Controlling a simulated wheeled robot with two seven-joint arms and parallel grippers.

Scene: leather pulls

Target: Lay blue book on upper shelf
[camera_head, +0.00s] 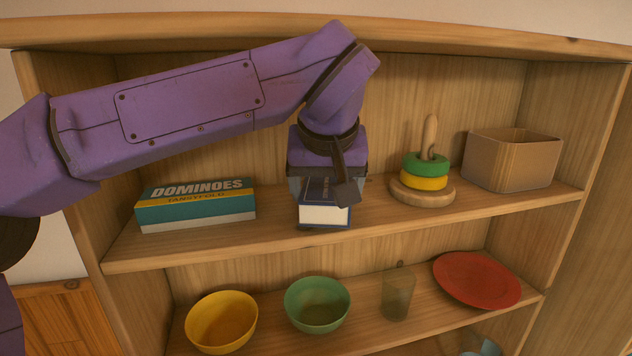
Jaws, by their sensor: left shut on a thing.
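The blue book (324,214) is at the upper shelf (275,223), near its front edge, with its white page edges facing me. It is between a dominoes box and a ring stacker. My left gripper (325,190) reaches down from above and is shut on the blue book. The gripper and wrist hide the back and top of the book. I cannot tell whether the book fully rests on the shelf board. My right gripper is not in view.
The dominoes box (196,204) stands left of the book. The ring stacker (424,177) and an open cardboard box (513,159) are to the right. The lower shelf holds a yellow bowl (222,322), a green bowl (317,304), a glass (397,294) and a red plate (476,280).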

